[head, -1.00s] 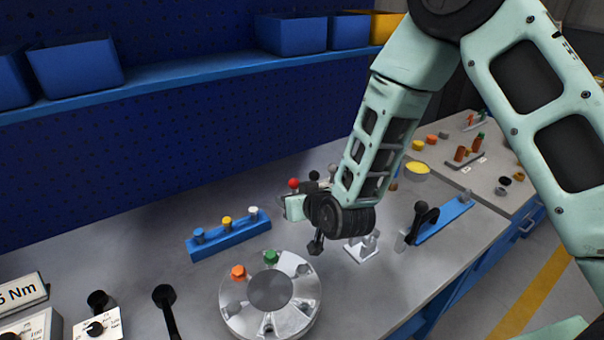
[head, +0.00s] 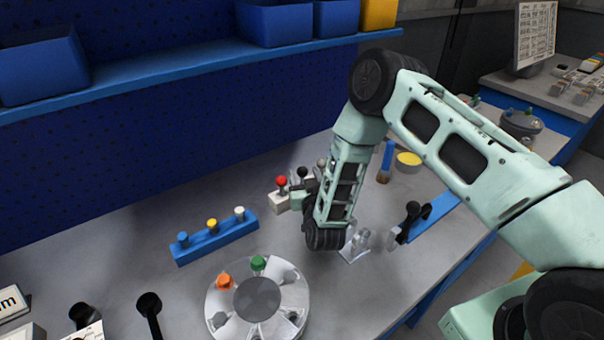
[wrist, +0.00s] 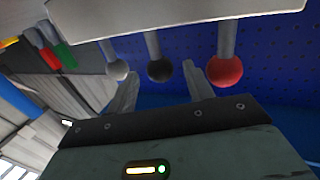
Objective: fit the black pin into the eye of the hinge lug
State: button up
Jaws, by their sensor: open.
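The black pin (head: 302,172) stands between a red-headed pin (head: 281,182) and a grey-white-headed pin (head: 321,162) in a pale block (head: 279,203). In the wrist view the black pin's round head (wrist: 160,70) lies between the fingers of my open gripper (wrist: 160,84). I cannot tell whether either finger touches it. In the head view my gripper (head: 303,190) is at the pin block, partly hidden by my arm. The hinge lug (head: 361,240), pale grey on a white plate, stands to the right of my wrist. Its eye is too small to make out.
A round metal flanged shell (head: 215,305) with orange and green plugs stands at the front. A blue rack (head: 215,240) with several coloured pegs lies left of my gripper. The rear shelf (head: 180,70) holds bins.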

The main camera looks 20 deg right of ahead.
jog(key=shift+w, duration=1.3)
jog(key=c, duration=1.1)
jog(key=shift+r, duration=0.15)
